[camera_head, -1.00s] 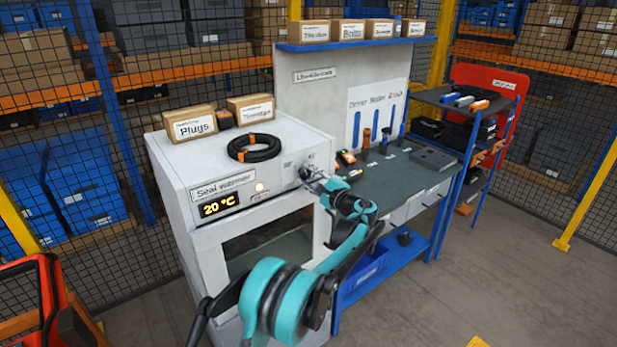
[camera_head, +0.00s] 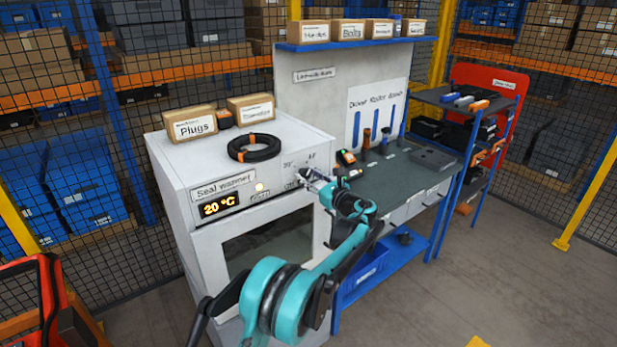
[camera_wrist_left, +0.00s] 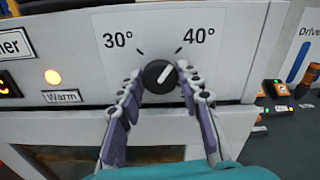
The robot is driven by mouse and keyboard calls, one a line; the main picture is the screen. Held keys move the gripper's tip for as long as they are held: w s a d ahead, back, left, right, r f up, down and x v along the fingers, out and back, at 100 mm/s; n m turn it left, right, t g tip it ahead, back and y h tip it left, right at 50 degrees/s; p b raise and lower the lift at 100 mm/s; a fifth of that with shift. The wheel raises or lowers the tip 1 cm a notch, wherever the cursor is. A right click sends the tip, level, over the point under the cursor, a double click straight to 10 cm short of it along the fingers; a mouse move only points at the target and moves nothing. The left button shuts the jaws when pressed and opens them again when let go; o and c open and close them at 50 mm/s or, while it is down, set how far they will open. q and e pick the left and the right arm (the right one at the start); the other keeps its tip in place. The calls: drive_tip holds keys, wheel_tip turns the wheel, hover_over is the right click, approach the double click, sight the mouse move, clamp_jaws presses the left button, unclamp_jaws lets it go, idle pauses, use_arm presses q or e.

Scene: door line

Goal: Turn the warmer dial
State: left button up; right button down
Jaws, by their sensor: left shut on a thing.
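The white seal warmer (camera_head: 262,227) stands left of the workbench, with a display (camera_head: 219,205) reading 20 °C. Its round black dial (camera_wrist_left: 160,76) shows in the left wrist view between the marks 30° and 40°. The dial's white pointer line tilts up and right, toward 40°. My left gripper (camera_wrist_left: 161,83) has a finger on each side of the dial and is shut on it. In the head view the gripper (camera_head: 306,179) covers most of the dial. A lit lamp (camera_wrist_left: 53,77) sits above the label "Warm". My right gripper is not in view.
A black cable coil (camera_head: 254,148) and boxes, one marked Plugs (camera_head: 190,124), lie on top of the warmer. The workbench (camera_head: 390,175) with tools is to the right. Floor at right is clear.

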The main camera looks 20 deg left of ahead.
use_arm(q)
drive_tip(key=m, duration=0.4)
drive_tip(key=shift+m, duration=0.3)
drive_tip(key=m, duration=0.4)
drive_tip(key=shift+m, duration=0.3)
drive_tip(key=m, duration=0.4)
drive_tip(key=shift+f+m, duration=0.1)
drive_tip(key=shift+m, duration=2.4)
drive_tip(key=o, duration=1.2)
drive_tip(key=shift+c, duration=0.2)
drive_tip(key=shift+d, duration=0.1)
